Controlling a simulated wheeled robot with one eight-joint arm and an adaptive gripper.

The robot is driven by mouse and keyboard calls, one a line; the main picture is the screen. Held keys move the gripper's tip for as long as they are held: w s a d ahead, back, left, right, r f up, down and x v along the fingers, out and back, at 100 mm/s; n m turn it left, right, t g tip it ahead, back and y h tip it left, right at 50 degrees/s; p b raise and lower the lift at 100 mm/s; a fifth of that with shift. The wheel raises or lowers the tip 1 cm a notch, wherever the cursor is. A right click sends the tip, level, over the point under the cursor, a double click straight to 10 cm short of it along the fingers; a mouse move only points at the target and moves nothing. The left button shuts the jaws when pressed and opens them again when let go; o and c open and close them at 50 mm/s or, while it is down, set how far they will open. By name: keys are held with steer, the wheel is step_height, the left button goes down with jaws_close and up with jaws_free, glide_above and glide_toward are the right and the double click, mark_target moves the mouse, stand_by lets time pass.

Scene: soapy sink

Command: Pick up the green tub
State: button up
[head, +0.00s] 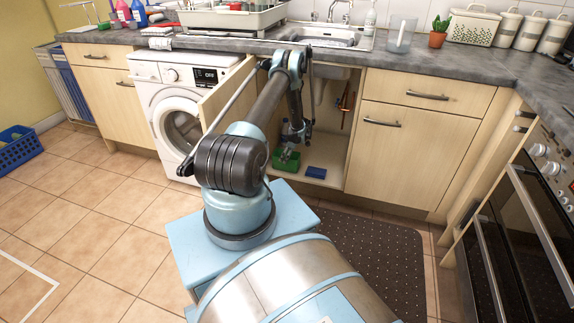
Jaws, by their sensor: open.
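The green tub (279,166) sits low at the front left of the open cabinet under the sink. Its near wall and part of its rim show; my gripper hides part of the inside. My gripper (289,152) points down into the cabinet, at or just above the tub. It is open. I cannot tell whether its fingers touch the tub, as this part is small and dim.
A blue block-like item (316,172) lies right of the tub on the cabinet floor. The cabinet door (226,96) stands open on the left, beside the washing machine (178,118). Pipes hang inside the cabinet. The worktop (450,66) runs above my gripper.

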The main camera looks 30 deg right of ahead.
steer(key=shift+f, duration=0.25)
stand_by(0.5)
steer(key=shift+c, duration=0.3)
steer(key=c, duration=1.3)
